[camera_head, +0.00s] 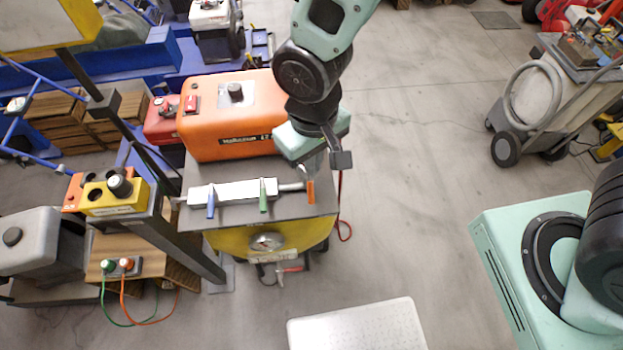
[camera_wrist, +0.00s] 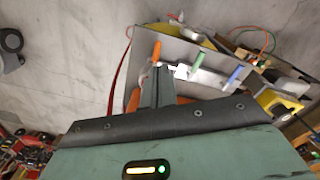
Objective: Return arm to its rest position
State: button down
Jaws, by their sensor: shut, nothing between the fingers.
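My gripper (camera_head: 314,168) hangs at the end of my arm over the right end of a grey-topped cart (camera_head: 255,172). In the wrist view its fingers (camera_wrist: 160,84) are together with nothing between them. An orange lever (camera_head: 310,191) stands close by the fingers; I cannot tell whether they touch. It also shows in the wrist view (camera_wrist: 157,50). A silver bar (camera_head: 238,192) lies along the cart top, with a blue lever (camera_head: 211,203) and a green lever (camera_head: 263,196) in front of it. The gripper's body hides part of the cart's right side.
An orange machine (camera_head: 233,118) stands on the cart behind the bar, close to my arm. A dark post with a yellow control box (camera_head: 115,195) rises at the left. A white panel (camera_head: 358,328) is at the bottom. Open floor (camera_head: 420,160) lies to the right.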

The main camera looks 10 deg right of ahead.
dwell(0.4)
jog(key=s+d+r+n+b, duration=0.2)
jog(key=s+d+r+b, duration=0.1)
jog(key=s+d+b, duration=0.5)
jog(key=s+b, duration=0.1)
jog(key=b, duration=0.2)
jog(key=shift+s+y, duration=0.15)
jog(key=shift+y, duration=0.15)
